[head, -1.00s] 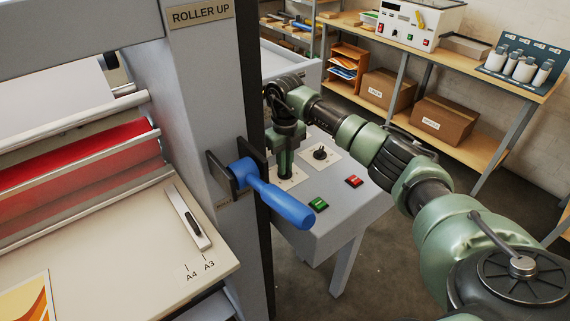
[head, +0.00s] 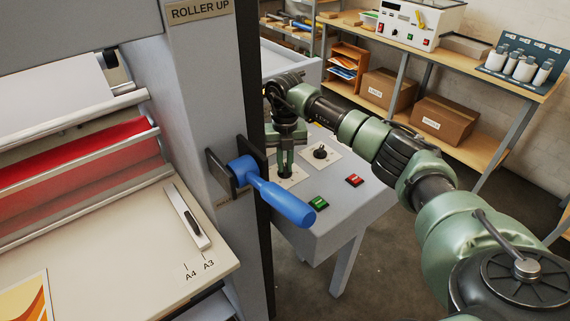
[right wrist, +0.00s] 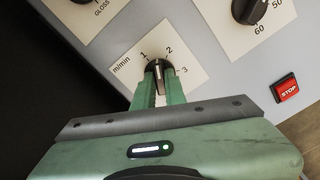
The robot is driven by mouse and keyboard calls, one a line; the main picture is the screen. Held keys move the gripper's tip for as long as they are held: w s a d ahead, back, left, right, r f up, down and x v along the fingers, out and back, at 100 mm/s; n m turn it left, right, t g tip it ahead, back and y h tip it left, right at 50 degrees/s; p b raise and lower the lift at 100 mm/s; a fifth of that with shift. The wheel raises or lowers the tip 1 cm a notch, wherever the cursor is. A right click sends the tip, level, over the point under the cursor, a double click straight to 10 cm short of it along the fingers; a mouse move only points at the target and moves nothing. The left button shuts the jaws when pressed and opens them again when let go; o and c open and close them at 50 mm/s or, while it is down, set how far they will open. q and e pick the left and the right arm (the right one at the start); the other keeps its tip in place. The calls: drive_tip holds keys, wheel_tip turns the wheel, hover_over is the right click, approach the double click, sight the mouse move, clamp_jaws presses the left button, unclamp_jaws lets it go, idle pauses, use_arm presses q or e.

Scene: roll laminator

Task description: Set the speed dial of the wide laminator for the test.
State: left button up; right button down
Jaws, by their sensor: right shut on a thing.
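The wide laminator's control panel (head: 334,212) shows to the right of the machine's grey upright. The speed dial (right wrist: 158,68) is a black knob on a cream plate marked m/min with 1, 2 and 3. Its pointer looks to stand between 1 and 2 in the right wrist view, but the fingers partly cover the knob. My right gripper (right wrist: 160,82) is shut on this dial from above, with a green finger on either side. In the head view the right gripper (head: 286,165) points down at the panel. My left gripper is not in view.
Another black dial (head: 320,153), marked 50 and 60, sits beside the speed dial. A green button (head: 318,202) and a red STOP button (head: 354,180) are nearby. The blue lever (head: 280,198) juts out in front of the panel. A shelf bench (head: 455,70) stands behind.

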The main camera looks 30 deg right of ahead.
sight(285, 166)
drive_tip(key=m, duration=0.5)
drive_tip(key=shift+r+m, duration=0.1)
drive_tip(key=shift+m, duration=0.3)
drive_tip(key=shift+w, duration=0.1)
idle(0.3)
drive_tip(key=c, duration=1.5)
unclamp_jaws()
drive_tip(key=shift+o, duration=0.2)
wheel_tip(285, 166, up, 7)
drive_tip(key=b, duration=0.2)
drive_tip(key=shift+b, duration=0.3)
drive_tip(key=shift+r, duration=0.35)
